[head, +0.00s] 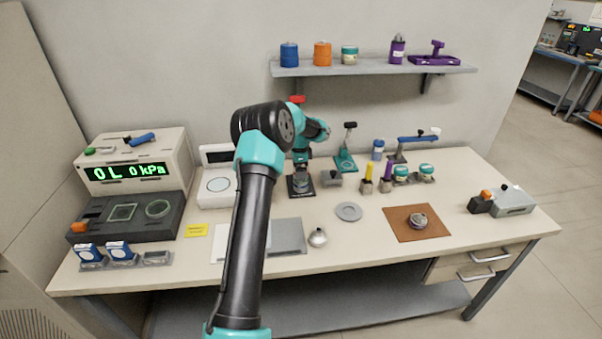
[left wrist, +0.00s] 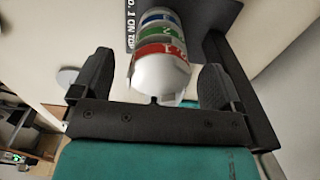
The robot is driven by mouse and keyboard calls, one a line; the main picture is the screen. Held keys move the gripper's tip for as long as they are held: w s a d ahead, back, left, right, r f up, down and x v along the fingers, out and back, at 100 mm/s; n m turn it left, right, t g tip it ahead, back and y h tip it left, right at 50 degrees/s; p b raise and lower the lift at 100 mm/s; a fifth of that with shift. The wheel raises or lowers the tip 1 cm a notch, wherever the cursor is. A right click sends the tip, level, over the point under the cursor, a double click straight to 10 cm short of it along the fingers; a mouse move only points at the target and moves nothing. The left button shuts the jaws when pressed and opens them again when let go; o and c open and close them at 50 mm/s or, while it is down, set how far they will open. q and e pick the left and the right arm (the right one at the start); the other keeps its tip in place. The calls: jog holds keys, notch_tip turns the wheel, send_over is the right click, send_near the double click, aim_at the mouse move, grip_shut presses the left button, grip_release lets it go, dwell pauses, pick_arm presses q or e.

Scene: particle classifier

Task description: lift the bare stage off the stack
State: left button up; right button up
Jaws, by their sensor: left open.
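The stack (head: 302,183) stands on a black base (head: 300,193) near the table's middle back. In the left wrist view the stack shows blue (left wrist: 158,18), green (left wrist: 160,32) and red (left wrist: 160,48) bands. The bare stage (left wrist: 160,76), plain pale metal without a band, is the end nearest my gripper. My left gripper (left wrist: 157,64) is open, with one finger on each side of the stack's near end. Gaps show between both fingers and the metal. In the head view my left gripper (head: 302,160) is just above the stack, its fingers partly hidden. My right gripper is in neither view.
The black base carries white lettering (left wrist: 131,22). A small grey box (head: 332,179) stands close right of the stack, and a white scale (head: 218,187) stands to its left. A grey dish (head: 349,211) and a brown mat (head: 403,233) lie in front and right.

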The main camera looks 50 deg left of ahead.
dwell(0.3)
pick_arm(q)
jog(key=c, duration=1)
